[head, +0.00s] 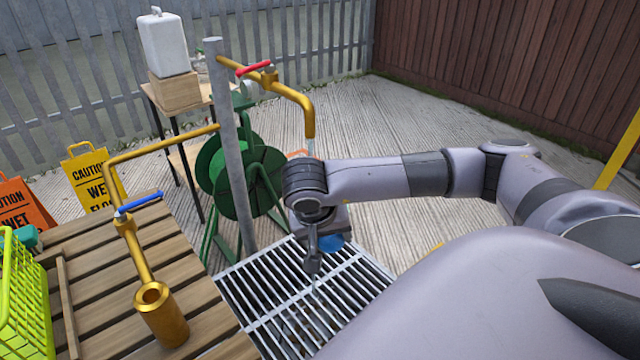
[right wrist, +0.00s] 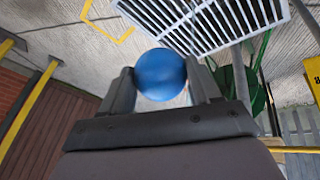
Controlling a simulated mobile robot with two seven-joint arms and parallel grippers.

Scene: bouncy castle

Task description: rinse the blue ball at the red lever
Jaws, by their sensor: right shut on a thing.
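The blue ball (head: 331,243) is between the fingers of my right gripper (head: 314,258), above the floor grate. In the right wrist view the blue ball (right wrist: 161,74) sits between both fingertips of the right gripper (right wrist: 163,82). The red lever (head: 253,69) is on a brass pipe by the grey post. That pipe's spout (head: 308,125) bends down, and a pale streak like water shows under it. My right wrist hides the streak's middle, so I cannot tell whether it meets the ball. My left gripper is not in view.
A second brass pipe with a blue lever (head: 138,203) ends over the wooden slatted table (head: 95,280). The metal grate (head: 262,290) lies below my right gripper. A green hose reel (head: 212,165) and grey post (head: 232,140) stand behind it. Open paving lies right.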

